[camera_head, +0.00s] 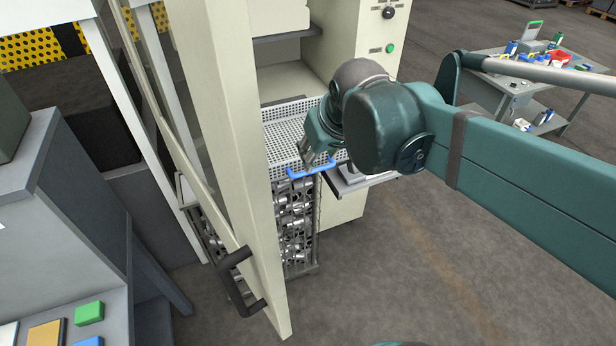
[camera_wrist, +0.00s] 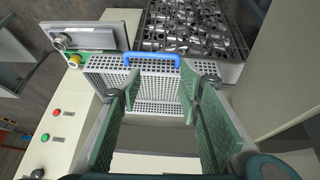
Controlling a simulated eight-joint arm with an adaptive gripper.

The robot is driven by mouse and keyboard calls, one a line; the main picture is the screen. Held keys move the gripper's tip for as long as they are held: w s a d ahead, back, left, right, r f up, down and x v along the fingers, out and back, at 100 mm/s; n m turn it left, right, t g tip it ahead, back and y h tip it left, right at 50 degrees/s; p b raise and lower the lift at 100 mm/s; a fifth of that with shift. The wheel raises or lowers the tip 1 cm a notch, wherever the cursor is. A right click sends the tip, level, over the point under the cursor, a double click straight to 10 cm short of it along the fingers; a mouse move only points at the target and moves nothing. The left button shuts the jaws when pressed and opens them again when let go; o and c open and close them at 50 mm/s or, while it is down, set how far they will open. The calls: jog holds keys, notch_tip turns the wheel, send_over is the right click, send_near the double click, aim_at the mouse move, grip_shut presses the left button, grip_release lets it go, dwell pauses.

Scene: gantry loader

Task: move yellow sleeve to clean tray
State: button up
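My gripper (camera_wrist: 160,92) is open and empty in the wrist view, its two green-padded fingers spread above a white perforated tray (camera_wrist: 107,65) with a blue handle (camera_wrist: 152,58). The visible part of the tray looks empty. In the head view my gripper (camera_head: 312,166) is over the same tray (camera_head: 283,122), near the handle. I cannot tell whether it touches. A small yellow ring-like part (camera_wrist: 75,60), possibly the yellow sleeve, sits beside a grey panel at the upper left of the wrist view. No yellow sleeve is clear in the head view, where my arm hides part of the area.
A rack of metal parts (camera_head: 298,225) stands below the tray. A cream door (camera_head: 235,120) with a black handle (camera_head: 240,280) stands at the left. A cluttered cart (camera_head: 515,90) is at the back right. The floor in front is open.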

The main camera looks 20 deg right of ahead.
jog(key=s+a+f+t, duration=0.1)
jog(key=s+a+f, duration=0.3)
jog(key=s, duration=0.3)
jog(key=shift+s+y, duration=0.3)
jog(key=shift+s, duration=0.05)
dwell(0.8)
